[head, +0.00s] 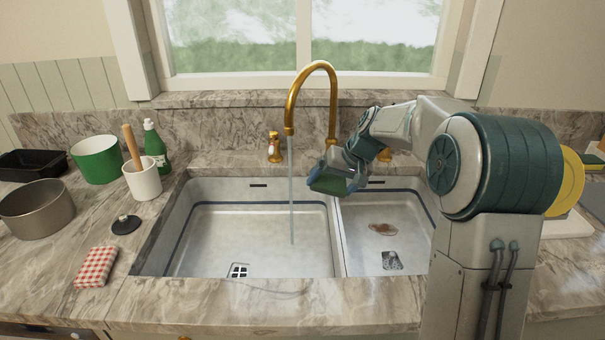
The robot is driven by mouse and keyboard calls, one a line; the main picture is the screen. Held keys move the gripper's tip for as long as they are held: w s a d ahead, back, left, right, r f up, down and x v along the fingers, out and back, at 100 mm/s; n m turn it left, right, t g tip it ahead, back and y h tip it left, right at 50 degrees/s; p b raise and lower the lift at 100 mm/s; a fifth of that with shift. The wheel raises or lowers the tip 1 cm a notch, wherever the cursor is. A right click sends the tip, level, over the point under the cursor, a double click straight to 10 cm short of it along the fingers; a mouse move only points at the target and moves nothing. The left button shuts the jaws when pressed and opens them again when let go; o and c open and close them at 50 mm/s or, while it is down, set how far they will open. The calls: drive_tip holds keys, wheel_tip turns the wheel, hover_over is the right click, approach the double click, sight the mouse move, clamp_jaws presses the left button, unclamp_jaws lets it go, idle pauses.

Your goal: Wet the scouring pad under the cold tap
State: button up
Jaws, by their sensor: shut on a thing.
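The gold tap (312,95) arches over the double sink, and a thin stream of water (291,190) falls from its spout into the left basin (250,230). My gripper (330,180) is shut on the green scouring pad (327,186). It holds the pad above the basins near the divider, a little right of the stream. The pad looks apart from the water in this view. A gold tap handle (274,148) stands left of the spout. A second handle (384,154) at the right is partly hidden by my arm.
The right basin (402,215) has a brown stain. A checked cloth (97,266), a black plug (125,224), a white crock (142,180), a green soap bottle (154,145), a green pot (97,160) and a metal pan (36,210) stand on the left counter.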

drive_tip(key=s+d+r, duration=0.3)
drive_tip(key=d+r, duration=0.1)
drive_tip(key=shift+p, duration=0.45)
idle(0.6)
